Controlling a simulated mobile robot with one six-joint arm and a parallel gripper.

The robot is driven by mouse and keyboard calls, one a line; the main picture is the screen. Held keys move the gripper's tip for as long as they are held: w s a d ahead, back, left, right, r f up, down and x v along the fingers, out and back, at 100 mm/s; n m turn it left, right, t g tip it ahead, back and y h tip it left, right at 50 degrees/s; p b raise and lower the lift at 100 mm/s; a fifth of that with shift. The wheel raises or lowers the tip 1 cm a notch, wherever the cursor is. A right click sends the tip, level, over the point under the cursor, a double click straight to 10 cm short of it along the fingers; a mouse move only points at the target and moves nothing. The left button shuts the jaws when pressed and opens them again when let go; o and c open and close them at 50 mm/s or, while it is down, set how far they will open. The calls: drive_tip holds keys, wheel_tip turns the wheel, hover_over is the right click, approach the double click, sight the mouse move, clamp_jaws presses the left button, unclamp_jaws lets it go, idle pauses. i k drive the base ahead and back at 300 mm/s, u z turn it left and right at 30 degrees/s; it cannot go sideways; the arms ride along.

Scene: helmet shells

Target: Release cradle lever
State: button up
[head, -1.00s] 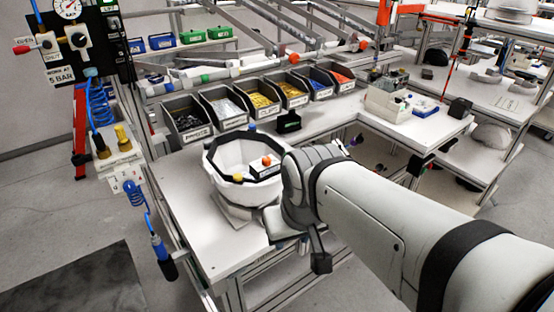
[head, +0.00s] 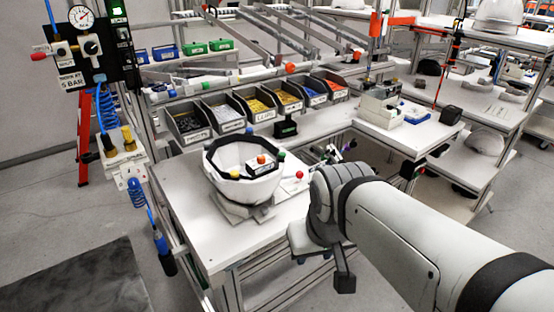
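A white, bowl-like helmet shell (head: 222,187) with a dark inner rim sits open side up on a grey cradle (head: 230,211) on the white table. A dark and white part with coloured knobs lies within the shell. A red ball knob (head: 299,175), probably the cradle lever's, stands just right of the shell; its shaft is hard to make out. My gripper (head: 345,282) hangs at the end of my arm, right of and nearer than the cradle, apart from the knob. Only one dark finger-like part shows, so its opening is not clear.
A pressure gauge panel (head: 85,45) and blue coiled hose (head: 138,193) stand at left. A side table (head: 410,135) with boxes stands at back right. The table's front left is clear.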

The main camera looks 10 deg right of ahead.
sight(300, 174)
drive_tip(key=u, duration=0.1)
drive_tip(key=i, duration=0.35)
drive_tip(key=z, duration=0.3)
drive_tip(key=k, duration=1.25)
drive_tip(key=z, duration=0.45)
drive_tip(key=i, duration=2.05)
drive_tip(key=u, duration=0.85)
